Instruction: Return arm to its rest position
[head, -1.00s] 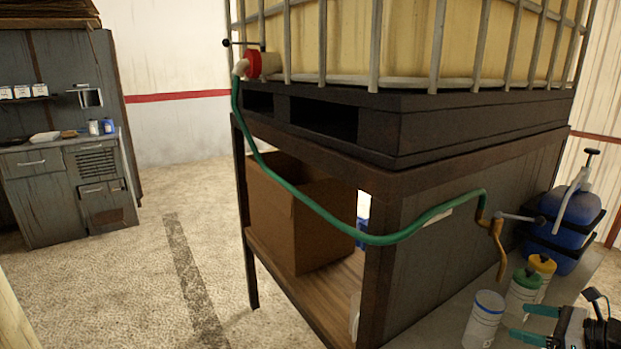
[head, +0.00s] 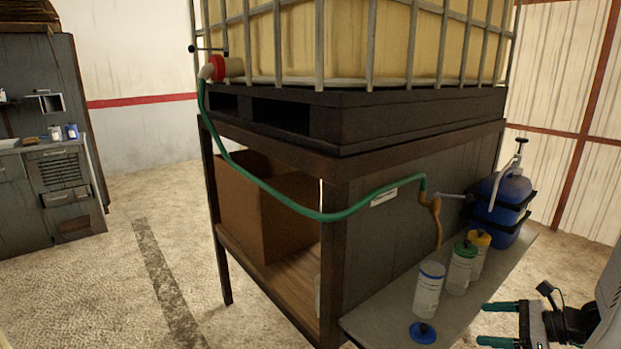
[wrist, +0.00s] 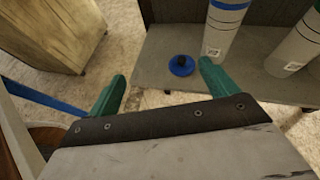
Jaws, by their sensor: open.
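My gripper (head: 499,322) is at the lower right of the head view, with its two green fingers apart and nothing between them. It is in front of the grey shelf and apart from the bottles there. In the wrist view my gripper (wrist: 160,90) shows both green fingers spread, with floor and the shelf's edge beyond them. A blue cap (head: 423,332) lies on the shelf (head: 385,320). It also shows in the wrist view (wrist: 182,66). A blue-ringed bottle (head: 429,290) stands uncapped-looking behind the cap, below the brass tap (head: 434,204).
A green-ringed bottle (head: 461,268) and a yellow-ringed bottle (head: 479,250) stand on the shelf. A blue sprayer tank (head: 503,205) is at its far end. A green hose (head: 300,209) runs from the large tank (head: 340,40). Open floor (head: 110,270) lies to the left.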

